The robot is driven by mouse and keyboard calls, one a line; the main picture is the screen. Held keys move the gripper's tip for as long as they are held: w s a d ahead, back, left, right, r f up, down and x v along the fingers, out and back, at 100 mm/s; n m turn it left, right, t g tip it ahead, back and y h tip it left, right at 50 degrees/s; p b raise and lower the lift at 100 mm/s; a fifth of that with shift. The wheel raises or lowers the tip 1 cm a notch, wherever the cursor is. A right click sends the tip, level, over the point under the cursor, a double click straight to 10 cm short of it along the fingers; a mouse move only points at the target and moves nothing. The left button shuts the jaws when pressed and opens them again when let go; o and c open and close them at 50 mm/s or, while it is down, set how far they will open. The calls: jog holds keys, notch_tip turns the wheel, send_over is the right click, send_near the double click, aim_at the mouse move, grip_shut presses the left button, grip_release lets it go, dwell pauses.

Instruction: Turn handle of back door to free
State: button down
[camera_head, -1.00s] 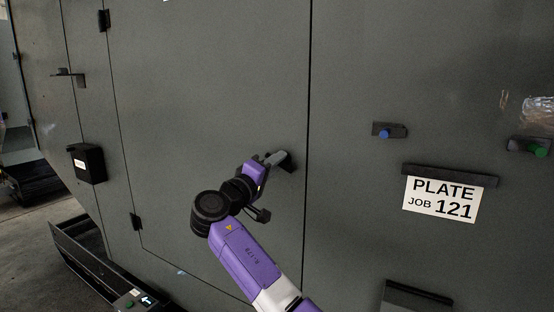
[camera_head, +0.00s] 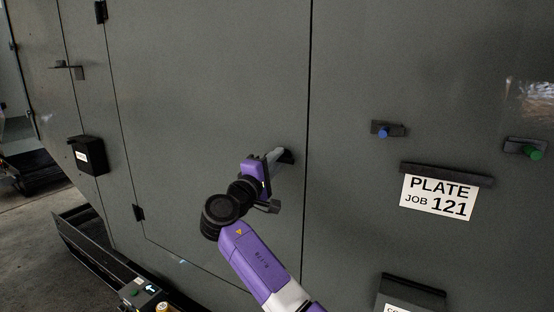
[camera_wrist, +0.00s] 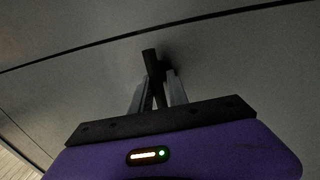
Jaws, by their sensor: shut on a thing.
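The back door (camera_head: 200,100) is a large grey panel, flush with the wall around it, with a dark seam along its right edge. Its dark handle (camera_head: 287,156) sits just left of that seam; my gripper hides most of it. In the wrist view the handle (camera_wrist: 151,64) is a dark bar that runs between the two grey fingers. My gripper (camera_head: 274,158) is shut on the handle; the fingers also show in the wrist view (camera_wrist: 157,90), one on each side of the bar.
Right of the seam are a blue knob (camera_head: 383,132), a green knob (camera_head: 533,153) and a "PLATE JOB 121" sign (camera_head: 437,197). Dark hinges (camera_head: 138,213) line the door's left edge. A black box (camera_head: 87,155) is further left. A low rail with buttons (camera_head: 140,292) stands at bottom left.

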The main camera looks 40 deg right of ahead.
jog(key=shift+w+a, duration=0.1)
jog(key=c, duration=1.3)
grip_release()
jog(key=b+v, duration=0.2)
jog(key=v, duration=0.5)
jog(key=shift+a, duration=0.35)
